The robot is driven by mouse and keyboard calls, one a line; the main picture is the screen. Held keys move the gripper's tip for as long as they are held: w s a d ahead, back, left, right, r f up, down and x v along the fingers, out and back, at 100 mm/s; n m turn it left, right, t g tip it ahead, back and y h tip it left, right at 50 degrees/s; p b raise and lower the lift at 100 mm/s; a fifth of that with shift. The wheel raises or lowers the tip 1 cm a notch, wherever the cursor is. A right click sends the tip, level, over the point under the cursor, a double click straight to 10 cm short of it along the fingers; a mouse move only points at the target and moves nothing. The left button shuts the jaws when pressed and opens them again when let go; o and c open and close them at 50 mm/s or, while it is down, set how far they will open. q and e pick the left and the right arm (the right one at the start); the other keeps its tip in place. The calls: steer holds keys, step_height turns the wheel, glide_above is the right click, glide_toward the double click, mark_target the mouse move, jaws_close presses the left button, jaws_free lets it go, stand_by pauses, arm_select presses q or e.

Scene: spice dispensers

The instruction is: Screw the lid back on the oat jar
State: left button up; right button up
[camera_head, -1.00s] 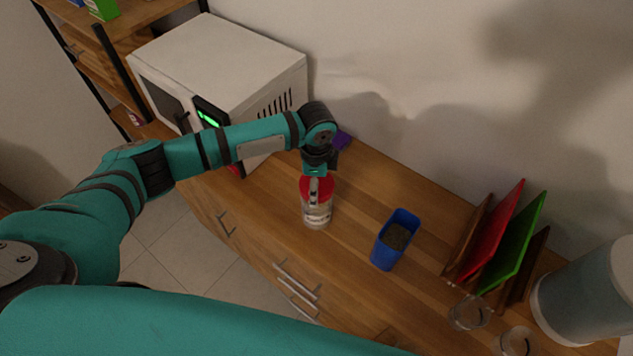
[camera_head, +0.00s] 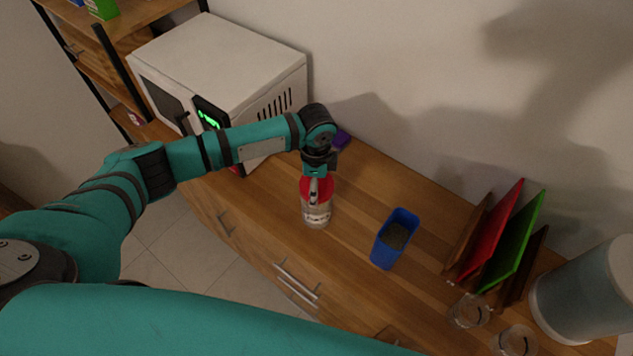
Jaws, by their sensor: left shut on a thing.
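The oat jar (camera_head: 317,216), clear with a pale label, stands upright on the wooden counter. The red lid (camera_head: 326,191) is at the top of the jar. My left gripper (camera_head: 316,182) points down from above and is shut on the red lid. The fingers hide part of the lid, and I cannot tell how tightly it sits on the jar. My right gripper is not in view.
A blue container (camera_head: 384,254) with dark contents stands right of the jar. A white microwave (camera_head: 225,60) is behind my left arm. Red and green boards (camera_head: 513,243) in a rack, glasses (camera_head: 469,312) and a large canister (camera_head: 585,290) stand at the right. Bare counter surrounds the jar.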

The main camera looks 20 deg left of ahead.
arm_select(q)
steer(key=shift+f+b, duration=0.35)
steer(key=shift+f, duration=0.45)
steer(key=o, duration=0.5)
steer(key=c, duration=0.5)
steer(key=m, duration=0.3)
steer(key=shift+m, duration=0.4)
steer(key=m, duration=0.3)
steer(key=shift+m, duration=1.2)
steer(key=shift+c, duration=0.2)
